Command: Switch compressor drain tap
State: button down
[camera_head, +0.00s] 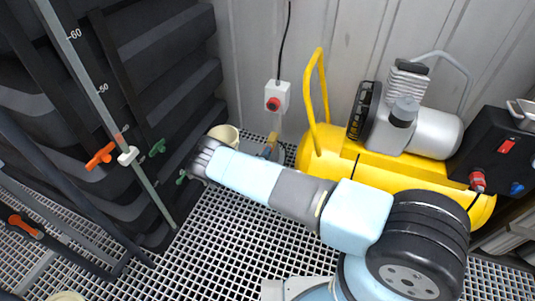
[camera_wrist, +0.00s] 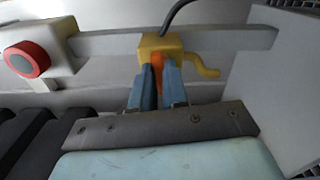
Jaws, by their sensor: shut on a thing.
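The drain tap has a yellow body (camera_wrist: 150,44) with a curved yellow spout (camera_wrist: 206,69) and a short orange handle (camera_wrist: 157,61). It is mounted on a pale grey bar in the wrist view. My gripper (camera_wrist: 159,72) has its two blue fingers on either side of the orange handle, closed on it just below the yellow body. In the head view the tap shows as a small yellow piece (camera_head: 272,138) below a wall box, largely blocked. The yellow compressor (camera_head: 425,185) stands at the right, partly behind my arm.
A white box with a red button (camera_head: 273,104) hangs on the wall; it also shows in the wrist view (camera_wrist: 27,60). Dark vessels with orange and green taps stand at the left. Open grating floor lies between. A grey panel (camera_wrist: 285,85) is close at the right in the wrist view.

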jog(key=shift+s+d+f+m, duration=0.1)
jog(key=shift+d+f+m, duration=0.15)
jog(key=shift+m, duration=0.45)
jog(key=shift+d, duration=0.1)
jog(key=c, duration=1.4)
grip_release()
jog(key=shift+o, duration=1.3)
jog(key=shift+a+r, duration=0.1)
jog(key=shift+a, duration=0.1)
jog(key=v, duration=1.3)
jog(key=shift+s, duration=0.35)
jog(key=shift+a+r, duration=0.1)
